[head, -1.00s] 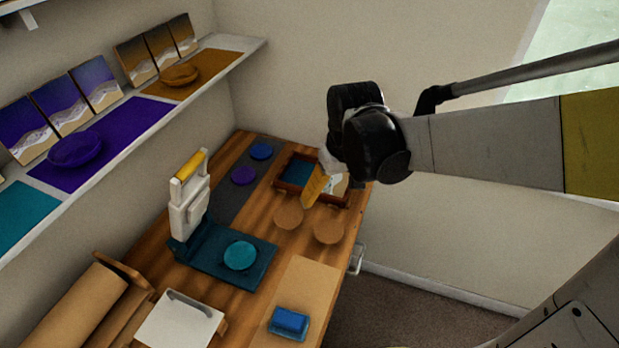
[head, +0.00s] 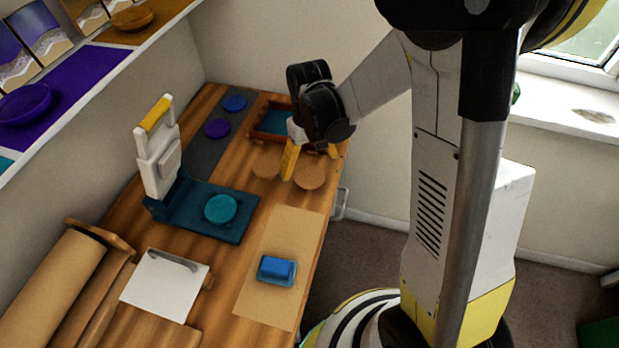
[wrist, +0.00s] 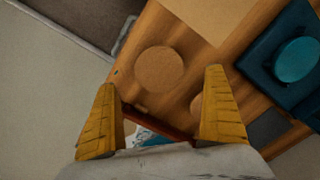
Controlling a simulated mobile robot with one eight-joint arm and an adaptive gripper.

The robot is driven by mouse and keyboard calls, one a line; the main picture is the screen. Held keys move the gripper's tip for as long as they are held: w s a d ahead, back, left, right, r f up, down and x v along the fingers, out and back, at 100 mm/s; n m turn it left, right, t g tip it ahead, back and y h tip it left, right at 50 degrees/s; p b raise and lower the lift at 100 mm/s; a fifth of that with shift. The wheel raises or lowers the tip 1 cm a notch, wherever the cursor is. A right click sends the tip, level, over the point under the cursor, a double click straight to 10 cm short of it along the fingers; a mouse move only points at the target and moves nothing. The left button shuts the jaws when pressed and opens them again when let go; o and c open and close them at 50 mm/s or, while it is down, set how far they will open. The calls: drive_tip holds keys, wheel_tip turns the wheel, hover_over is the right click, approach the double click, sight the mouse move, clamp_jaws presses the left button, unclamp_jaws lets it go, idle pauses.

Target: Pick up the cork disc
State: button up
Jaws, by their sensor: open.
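Two round cork discs lie flat on the wooden table: a left one (head: 266,164) and a right one (head: 310,174) nearer the table's edge. My gripper (head: 289,175) hangs over them, its yellow finger partly in front of the left disc. In the wrist view my gripper (wrist: 160,80) is open and empty, its two yellow fingers wide apart. The right disc (wrist: 159,73) shows whole beyond and between the fingertips. The left disc (wrist: 196,104) is mostly hidden behind the right finger. The gap between fingertips and table is hard to judge.
A dark red frame (head: 257,133) with a blue inside stands just behind the discs. A teal press (head: 235,231) bearing a teal disc (head: 220,209) stands left of them. Brown paper (head: 292,225) with a blue block (head: 277,268) lies in front. A wall stands behind the table.

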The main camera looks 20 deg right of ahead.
sight(310, 176)
drive_tip(key=shift+f+b, duration=0.8)
drive_tip(key=shift+f, duration=1.2)
drive_tip(key=shift+f+b, duration=0.25)
drive_tip(key=shift+b, duration=0.1)
drive_tip(key=c, duration=0.9)
